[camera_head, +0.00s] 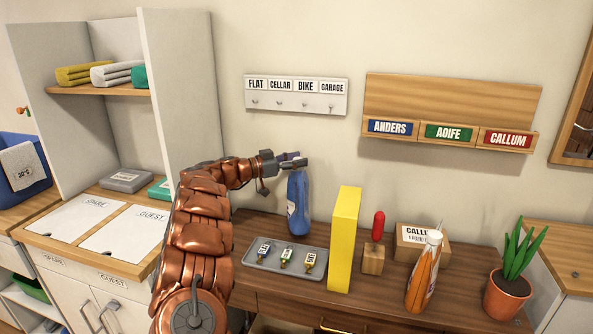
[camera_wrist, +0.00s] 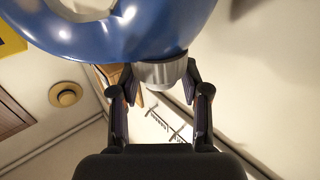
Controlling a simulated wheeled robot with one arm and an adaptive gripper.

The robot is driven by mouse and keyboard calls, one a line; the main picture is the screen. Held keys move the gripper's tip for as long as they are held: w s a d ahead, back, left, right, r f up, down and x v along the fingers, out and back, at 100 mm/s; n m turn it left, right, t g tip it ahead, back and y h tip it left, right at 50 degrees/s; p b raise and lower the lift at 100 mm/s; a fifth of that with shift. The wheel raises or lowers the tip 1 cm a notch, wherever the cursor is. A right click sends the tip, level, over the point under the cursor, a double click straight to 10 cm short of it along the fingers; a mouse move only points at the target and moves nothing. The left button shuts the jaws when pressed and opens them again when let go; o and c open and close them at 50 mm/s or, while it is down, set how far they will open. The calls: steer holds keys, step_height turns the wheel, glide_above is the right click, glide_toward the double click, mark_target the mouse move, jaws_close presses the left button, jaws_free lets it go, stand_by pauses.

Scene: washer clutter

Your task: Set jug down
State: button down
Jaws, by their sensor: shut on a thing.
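The blue jug (camera_head: 298,208) hangs or stands upright behind the grey tray, with a pale label on its left side. My gripper (camera_head: 291,161) comes from the left and is shut on the jug's top. In the wrist view the jug's blue body (camera_wrist: 110,28) fills the top, and its grey cap (camera_wrist: 160,73) sits between my gripper's fingers (camera_wrist: 161,80). The jug's base is close to the desk (camera_head: 262,222); I cannot tell whether it touches.
A grey tray (camera_head: 268,275) with several tagged keys lies in front of the jug. A yellow upright box (camera_head: 344,238) stands close on the right. Farther right are a red-handled tool (camera_head: 377,228), an orange bottle (camera_head: 424,272), a cardboard box (camera_head: 408,236) and a potted plant (camera_head: 508,295).

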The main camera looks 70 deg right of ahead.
mark_target(293, 171)
steer(key=shift+f+p, duration=0.3)
steer(key=shift+f, duration=1.35)
steer(key=c, duration=0.6)
jaws_free()
steer(key=shift+f, duration=0.15)
steer(key=shift+o, duration=0.2)
steer(key=b+v, duration=0.1)
steer(key=v, duration=0.6)
steer(key=shift+w+a, duration=0.2)
